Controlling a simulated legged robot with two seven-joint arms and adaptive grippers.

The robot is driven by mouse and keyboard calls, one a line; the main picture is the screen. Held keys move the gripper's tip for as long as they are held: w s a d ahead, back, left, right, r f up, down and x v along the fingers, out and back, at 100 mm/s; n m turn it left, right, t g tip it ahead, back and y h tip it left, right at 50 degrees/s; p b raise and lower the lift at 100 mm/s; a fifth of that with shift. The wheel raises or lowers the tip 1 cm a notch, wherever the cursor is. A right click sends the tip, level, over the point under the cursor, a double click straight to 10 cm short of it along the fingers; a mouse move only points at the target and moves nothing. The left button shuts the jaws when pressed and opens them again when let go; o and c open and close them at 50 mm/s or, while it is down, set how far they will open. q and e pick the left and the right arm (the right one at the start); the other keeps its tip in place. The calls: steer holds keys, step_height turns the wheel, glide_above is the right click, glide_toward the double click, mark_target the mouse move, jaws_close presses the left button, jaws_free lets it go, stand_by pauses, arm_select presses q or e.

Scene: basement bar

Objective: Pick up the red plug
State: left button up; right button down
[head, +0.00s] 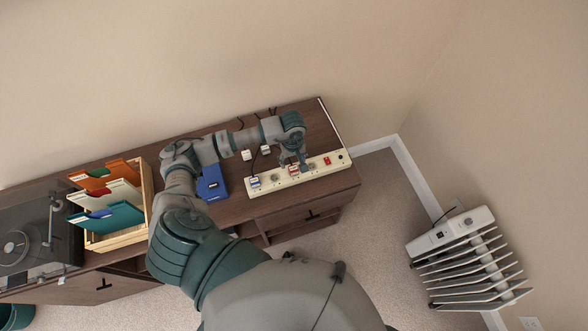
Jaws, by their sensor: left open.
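A cream power strip (272,187) lies along the front right edge of the brown cabinet. A small plug with a red marking (293,170) sits at the middle of the strip; it looks like the red plug, but is small and partly covered by my gripper. My left gripper (293,163) is open, pointing down right over this plug, its fingers on either side. I cannot tell whether they touch it. My right gripper is out of view.
A white and blue plug (254,182) sits at the strip's left end; a red patch, perhaps a switch (327,160), is near its right. White plugs (246,155) lie behind. A blue box (211,184), file crate (147,190) and turntable (22,240) stand left. A heater (470,258) stands right.

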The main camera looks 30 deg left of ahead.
mark_target(292, 166)
arm_select(q)
steer(key=f, duration=0.4)
steer(key=shift+s+d+p, duration=0.1)
steer(key=shift+d+p, duration=0.1)
steer(key=shift+p, duration=0.15)
steer(key=shift+a+f, duration=0.2)
steer(key=shift+a, duration=0.15)
steer(key=shift+c, duration=1.2)
steer(key=c, duration=0.8)
jaws_close()
steer(key=shift+r, duration=0.1)
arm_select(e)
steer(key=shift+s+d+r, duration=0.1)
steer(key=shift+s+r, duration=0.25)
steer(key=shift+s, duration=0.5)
